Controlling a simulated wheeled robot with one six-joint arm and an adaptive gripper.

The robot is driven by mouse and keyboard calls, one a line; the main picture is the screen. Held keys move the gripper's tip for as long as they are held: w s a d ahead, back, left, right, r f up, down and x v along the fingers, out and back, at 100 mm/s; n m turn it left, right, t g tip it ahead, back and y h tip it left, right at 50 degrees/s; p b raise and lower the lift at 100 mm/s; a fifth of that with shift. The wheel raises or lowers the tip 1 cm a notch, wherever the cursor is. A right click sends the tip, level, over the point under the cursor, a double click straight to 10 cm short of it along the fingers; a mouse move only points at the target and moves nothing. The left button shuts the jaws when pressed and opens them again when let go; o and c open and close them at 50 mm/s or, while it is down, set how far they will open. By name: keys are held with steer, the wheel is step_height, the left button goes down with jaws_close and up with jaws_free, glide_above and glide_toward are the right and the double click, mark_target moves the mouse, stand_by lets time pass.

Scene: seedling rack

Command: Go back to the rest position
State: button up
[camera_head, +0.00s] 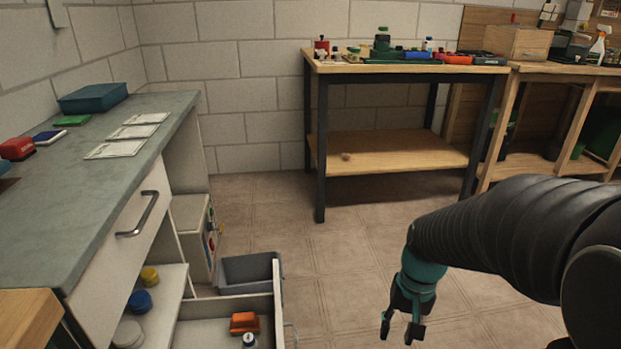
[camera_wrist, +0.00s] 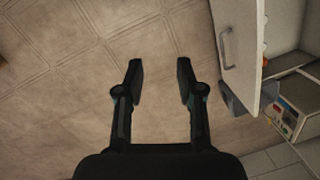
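My gripper (camera_head: 402,329) hangs at the end of my dark arm in the lower right of the head view, over the tiled floor. In the wrist view its two fingers (camera_wrist: 160,72) stand apart with only floor between them. It is open, empty and touching nothing. The floor (camera_head: 345,265) below it is clear.
A counter (camera_head: 60,220) stands at left, with an open drawer (camera_head: 278,310) holding an orange thing (camera_head: 244,322). A grey bin (camera_head: 247,270) is behind the drawer. A wooden-topped table (camera_head: 410,69) with several items stands at the back. Open floor lies between.

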steer(key=s+r+n+t, duration=0.1)
steer(key=s+r+t, duration=0.2)
steer(key=r, duration=0.4)
steer(key=s+a+r+n+t+h+p, duration=0.1)
steer(key=s+r+t, duration=0.2)
steer(key=s+r, duration=0.2)
step_height(320, 180, up, 3)
steer(key=shift+s+a+r+t, duration=0.1)
steer(key=shift+s+a+t, duration=0.05)
steer(key=shift+s+t, duration=0.15)
steer(key=shift+a, duration=0.1)
